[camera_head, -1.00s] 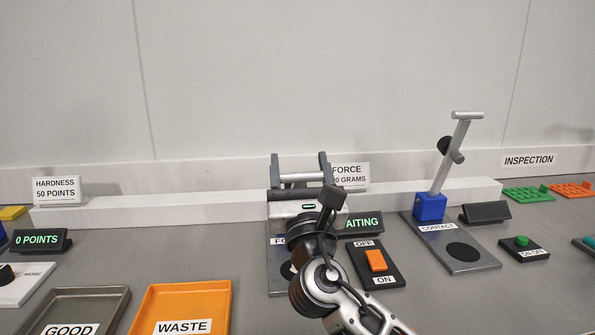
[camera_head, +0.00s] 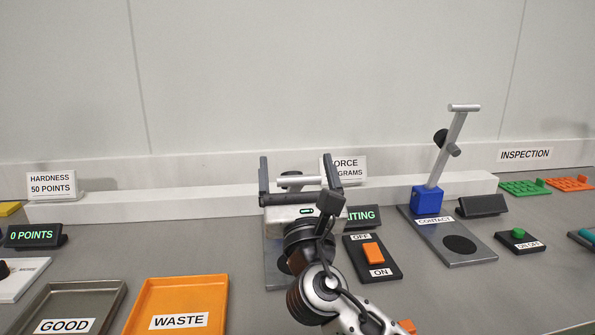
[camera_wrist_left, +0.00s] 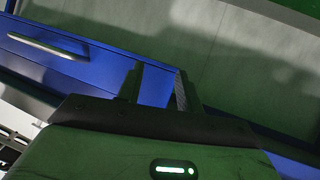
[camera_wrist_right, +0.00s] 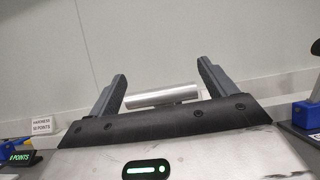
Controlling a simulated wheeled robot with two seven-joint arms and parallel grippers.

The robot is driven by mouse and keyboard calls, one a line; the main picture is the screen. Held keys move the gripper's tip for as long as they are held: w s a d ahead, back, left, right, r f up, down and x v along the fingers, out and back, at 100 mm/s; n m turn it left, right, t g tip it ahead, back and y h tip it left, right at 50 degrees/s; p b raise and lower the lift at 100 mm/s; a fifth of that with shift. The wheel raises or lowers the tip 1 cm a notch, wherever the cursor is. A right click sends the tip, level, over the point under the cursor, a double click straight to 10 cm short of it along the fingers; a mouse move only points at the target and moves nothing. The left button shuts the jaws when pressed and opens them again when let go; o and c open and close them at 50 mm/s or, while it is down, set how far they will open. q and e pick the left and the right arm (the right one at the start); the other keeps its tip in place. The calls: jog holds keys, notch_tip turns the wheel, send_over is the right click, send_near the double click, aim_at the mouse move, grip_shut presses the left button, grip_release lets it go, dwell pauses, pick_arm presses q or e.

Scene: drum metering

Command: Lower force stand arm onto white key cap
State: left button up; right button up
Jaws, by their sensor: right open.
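The force stand's silver crossbar handle (camera_head: 301,182) lies between the two fingers of my right gripper (camera_head: 297,168) in the head view. The same bar shows in the right wrist view (camera_wrist_right: 160,97), spanning between the open fingers (camera_wrist_right: 162,80). The fingers stand apart at its ends; I cannot tell whether they touch it. My right arm and gripper hide most of the force stand and its base (camera_head: 274,262). The white key cap is not visible. My left gripper (camera_wrist_left: 157,78) shows only in the left wrist view, with its fingers partly apart and nothing between them.
The force display (camera_head: 362,215) and orange OFF/ON switch (camera_head: 372,252) are right of the stand. The contact stand (camera_head: 428,200) stands farther right with its arm raised. Orange waste tray (camera_head: 222,290) and grey good tray (camera_head: 116,297) are at front left.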

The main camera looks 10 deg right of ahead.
jog(key=shift+s, duration=0.1)
jog(key=b+v, duration=0.2)
jog(key=v, duration=1.3)
jog(key=shift+s+f, duration=0.3)
jog(key=shift+s, duration=0.05)
